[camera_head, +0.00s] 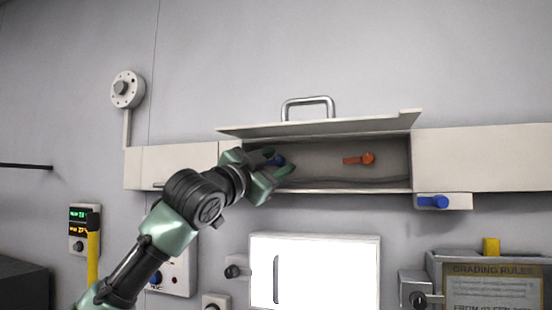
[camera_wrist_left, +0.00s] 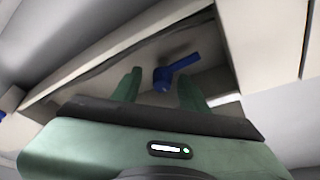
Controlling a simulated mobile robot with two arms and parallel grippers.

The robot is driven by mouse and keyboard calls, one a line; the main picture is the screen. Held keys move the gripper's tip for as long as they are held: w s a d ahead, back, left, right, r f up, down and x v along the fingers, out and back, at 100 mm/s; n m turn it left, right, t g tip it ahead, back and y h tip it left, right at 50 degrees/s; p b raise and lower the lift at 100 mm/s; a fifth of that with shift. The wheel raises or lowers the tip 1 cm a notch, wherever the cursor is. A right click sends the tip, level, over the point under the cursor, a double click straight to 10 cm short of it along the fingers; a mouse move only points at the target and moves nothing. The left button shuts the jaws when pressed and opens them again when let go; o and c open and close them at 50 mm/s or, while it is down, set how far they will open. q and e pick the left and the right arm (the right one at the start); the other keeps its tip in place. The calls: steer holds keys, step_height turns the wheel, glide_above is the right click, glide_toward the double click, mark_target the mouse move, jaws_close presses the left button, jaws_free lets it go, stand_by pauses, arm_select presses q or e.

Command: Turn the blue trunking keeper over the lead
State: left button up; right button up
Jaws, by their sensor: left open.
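The blue keeper (camera_wrist_left: 178,71) is a turning tab inside the open trunking, and in the left wrist view it lies ahead of and between my fingertips. In the head view only a bit of the blue keeper (camera_head: 279,160) shows past my left gripper (camera_head: 268,172). My left gripper, which also shows in the left wrist view (camera_wrist_left: 158,88), is open and empty, with its fingers at the trunking opening. A dark lead (camera_head: 375,181) runs along the bottom of the trunking. Its stretch near the blue keeper is largely hidden in the head view. My right gripper is not in view.
An orange keeper (camera_head: 360,159) sits farther right in the trunking (camera_head: 460,160). The trunking lid (camera_head: 350,125) with a metal handle is raised above the opening. A blue knob (camera_head: 432,202) sits below right. A bright white panel (camera_head: 330,270) is below.

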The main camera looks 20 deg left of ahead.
arm_select(q)
steer(key=shift+s+a, duration=0.1)
steer(key=shift+a, duration=0.1)
steer(key=shift+c, duration=0.5)
steer(key=c, duration=0.6)
jaws_close()
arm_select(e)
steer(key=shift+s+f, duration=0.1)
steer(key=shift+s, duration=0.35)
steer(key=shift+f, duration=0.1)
